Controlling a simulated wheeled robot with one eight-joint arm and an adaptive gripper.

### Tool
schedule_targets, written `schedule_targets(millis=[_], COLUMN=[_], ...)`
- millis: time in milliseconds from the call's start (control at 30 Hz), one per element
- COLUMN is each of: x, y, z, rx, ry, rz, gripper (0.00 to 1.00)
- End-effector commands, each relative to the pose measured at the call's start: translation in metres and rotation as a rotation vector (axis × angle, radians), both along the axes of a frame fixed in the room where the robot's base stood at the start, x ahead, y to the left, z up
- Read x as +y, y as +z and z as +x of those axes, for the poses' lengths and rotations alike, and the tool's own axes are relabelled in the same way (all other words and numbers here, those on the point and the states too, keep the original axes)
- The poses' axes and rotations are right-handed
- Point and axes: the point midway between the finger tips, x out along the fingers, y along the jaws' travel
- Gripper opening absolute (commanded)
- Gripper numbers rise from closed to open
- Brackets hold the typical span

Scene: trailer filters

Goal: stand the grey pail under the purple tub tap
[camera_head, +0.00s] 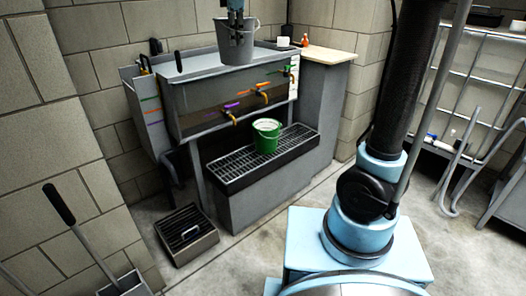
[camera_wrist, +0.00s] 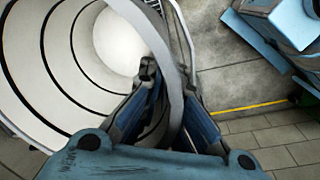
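The grey pail (camera_head: 236,46) hangs upright by its handle from my gripper (camera_head: 236,8), in front of the upper part of the tub (camera_head: 205,75) in the head view. In the wrist view my gripper (camera_wrist: 170,80) has its fingers shut around the pail's handle band, and the ringed, pale pail (camera_wrist: 60,50) fills the left. The purple tap (camera_head: 231,115) is the leftmost of three on the tub front, with an orange tap (camera_head: 262,94) and a green tap (camera_head: 289,73) to its right. The pail appears well above the taps.
A green pail (camera_head: 266,136) stands on the slatted grate (camera_head: 235,172) below the taps, right of the purple one. The grate's left part is bare.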

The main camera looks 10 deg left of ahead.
Motion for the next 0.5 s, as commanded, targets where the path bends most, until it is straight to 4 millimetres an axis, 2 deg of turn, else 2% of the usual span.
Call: schedule_targets(millis=[333, 433, 500], x=[0.000, 0.002, 0.005], y=[-0.004, -0.019, -0.038], z=[0.002, 0.007, 0.012], rx=[0.000, -0.001, -0.002], ry=[-0.002, -0.004, -0.004], rz=[0.000, 0.000, 0.000], gripper=[0.00, 0.00, 0.00])
